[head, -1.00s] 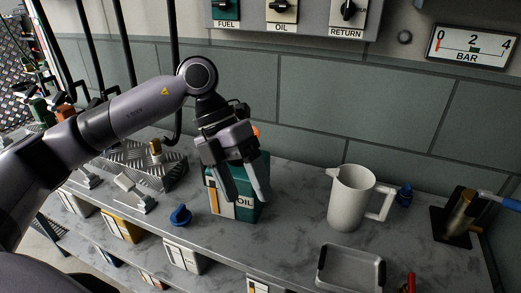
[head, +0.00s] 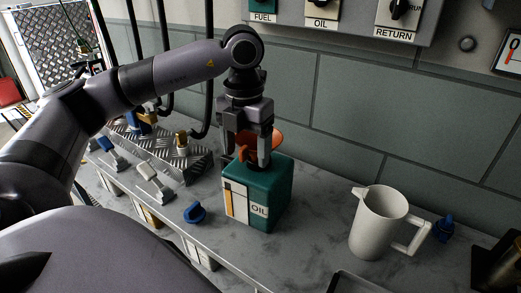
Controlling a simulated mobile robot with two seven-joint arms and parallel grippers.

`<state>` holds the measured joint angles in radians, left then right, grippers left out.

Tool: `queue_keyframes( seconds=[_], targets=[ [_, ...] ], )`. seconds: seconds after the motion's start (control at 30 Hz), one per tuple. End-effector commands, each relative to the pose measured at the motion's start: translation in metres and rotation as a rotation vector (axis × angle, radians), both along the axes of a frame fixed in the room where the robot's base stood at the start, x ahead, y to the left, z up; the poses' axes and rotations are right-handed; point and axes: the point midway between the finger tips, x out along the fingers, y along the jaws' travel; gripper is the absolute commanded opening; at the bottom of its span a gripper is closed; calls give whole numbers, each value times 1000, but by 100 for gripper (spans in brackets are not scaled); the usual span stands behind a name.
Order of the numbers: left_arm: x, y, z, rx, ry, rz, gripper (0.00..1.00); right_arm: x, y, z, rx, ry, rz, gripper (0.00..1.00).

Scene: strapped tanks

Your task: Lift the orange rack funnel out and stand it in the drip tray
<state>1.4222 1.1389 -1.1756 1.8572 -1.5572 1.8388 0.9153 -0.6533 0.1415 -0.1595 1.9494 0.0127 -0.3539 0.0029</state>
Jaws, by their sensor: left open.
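An orange funnel (head: 275,141) shows at the top of the green OIL tank (head: 271,197), partly hidden by my left gripper (head: 246,160). The gripper points down with its fingers open. Orange shows between the fingers and to their right; I cannot tell whether they touch it. The funnel's lower end is hidden, so I cannot tell how it is seated. The grey drip tray (head: 352,284) is cut off by the bottom edge, right of the tank; only its far part shows. My right gripper is not in view.
A pale jug (head: 379,224) stands right of the tank, with a blue item (head: 445,229) beyond it. A blue cap (head: 195,213) lies left of the tank. A metal tread-plate block (head: 185,158) is behind left. Counter between tank and jug is clear.

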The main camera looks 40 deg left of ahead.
Motion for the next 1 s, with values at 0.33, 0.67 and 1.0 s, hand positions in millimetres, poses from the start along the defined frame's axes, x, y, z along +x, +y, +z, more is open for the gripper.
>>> queue_keyframes(
  seconds=[0.33, 0.67, 1.0],
  targets=[
    [0, 0, -20, -1, 0, -1, 73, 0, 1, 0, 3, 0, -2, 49],
    [0, 0, -20, -1, -1, 0, 0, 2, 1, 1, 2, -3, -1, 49],
    [0, 0, -19, -1, -1, 0, 0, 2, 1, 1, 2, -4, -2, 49]
  ],
)
